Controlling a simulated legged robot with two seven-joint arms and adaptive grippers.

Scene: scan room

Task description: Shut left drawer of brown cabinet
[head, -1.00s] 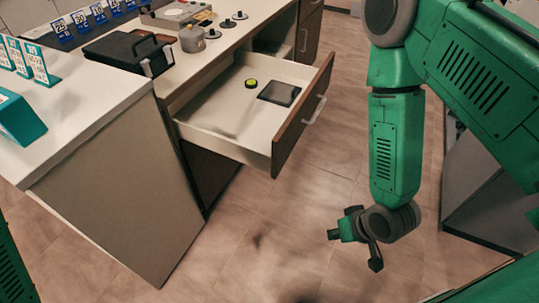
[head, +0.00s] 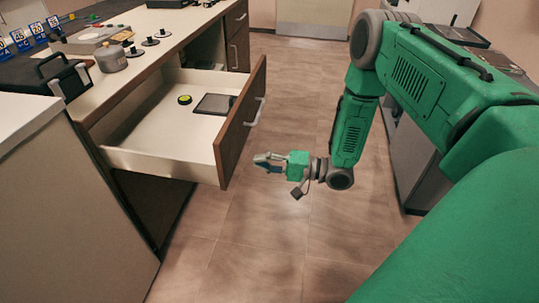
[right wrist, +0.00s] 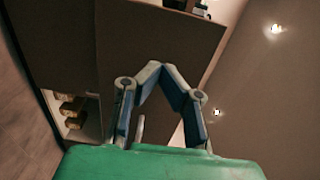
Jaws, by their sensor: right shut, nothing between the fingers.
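The left drawer of the brown cabinet is pulled out in the head view, with its brown front panel (head: 238,135) facing right and its pale inside visible. A silver handle (head: 256,112) is on the front. A green-and-black round object (head: 185,99) and a dark flat tablet-like item (head: 214,104) lie inside. My right gripper (head: 262,159) is shut and empty, just right of the drawer front's lower part and apparently apart from it. In the right wrist view the fingers (right wrist: 160,68) meet before a large brown surface. My left gripper is out of view.
The counter (head: 135,60) above the drawer bears a small grey pot (head: 110,58), black knobs and a black case (head: 62,75). A white-topped counter (head: 25,120) stands at the near left. Tiled floor (head: 290,225) is open right of the drawer.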

